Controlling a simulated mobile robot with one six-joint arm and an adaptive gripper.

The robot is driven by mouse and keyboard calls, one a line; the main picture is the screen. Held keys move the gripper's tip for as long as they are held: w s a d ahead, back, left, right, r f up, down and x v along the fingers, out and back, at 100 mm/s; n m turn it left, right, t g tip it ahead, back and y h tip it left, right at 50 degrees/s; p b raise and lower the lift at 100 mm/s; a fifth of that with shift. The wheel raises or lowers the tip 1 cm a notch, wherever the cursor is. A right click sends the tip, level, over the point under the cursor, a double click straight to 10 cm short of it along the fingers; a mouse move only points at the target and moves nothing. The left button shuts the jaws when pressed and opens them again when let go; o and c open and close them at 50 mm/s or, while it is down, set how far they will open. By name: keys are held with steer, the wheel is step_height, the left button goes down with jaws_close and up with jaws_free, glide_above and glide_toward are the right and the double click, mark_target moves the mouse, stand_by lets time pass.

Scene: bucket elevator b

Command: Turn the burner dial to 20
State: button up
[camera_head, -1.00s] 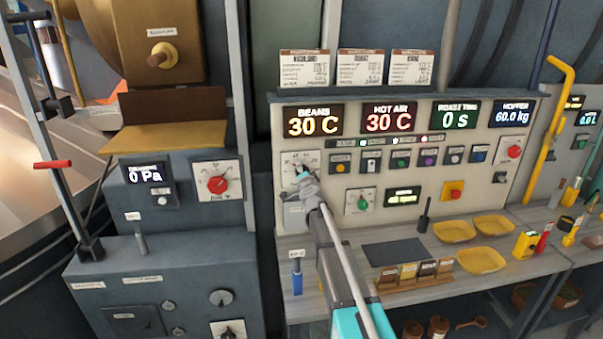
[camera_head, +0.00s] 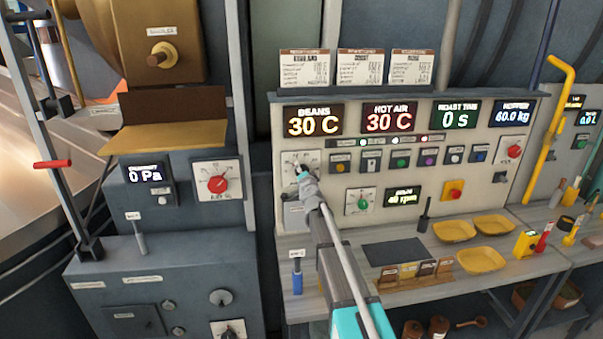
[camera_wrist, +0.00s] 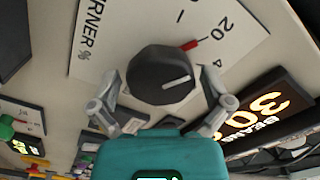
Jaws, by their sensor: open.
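The burner dial is a black round knob (camera_wrist: 160,75) on a white scale plate (camera_wrist: 105,30) printed "BURNER %" in the wrist view. A white line on the knob's face points toward the right. A red mark at the knob's edge lies beside the printed 20. My gripper (camera_wrist: 163,92) is open, with one finger on each side of the knob; I cannot tell whether they touch it. In the head view, my gripper (camera_head: 304,181) is at the dial plate (camera_head: 291,159) at the panel's left end and hides most of the knob.
A row of buttons (camera_head: 400,159) and lit displays (camera_head: 389,118) lie right of the dial. A green dial (camera_head: 362,203) sits below right. A shelf below holds yellow trays (camera_head: 480,260) and a card rack (camera_head: 412,277). A red-knobbed dial (camera_head: 217,183) is on the left cabinet.

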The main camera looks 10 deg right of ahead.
steer(key=s, duration=1.2)
stand_by(0.3)
stand_by(0.3)
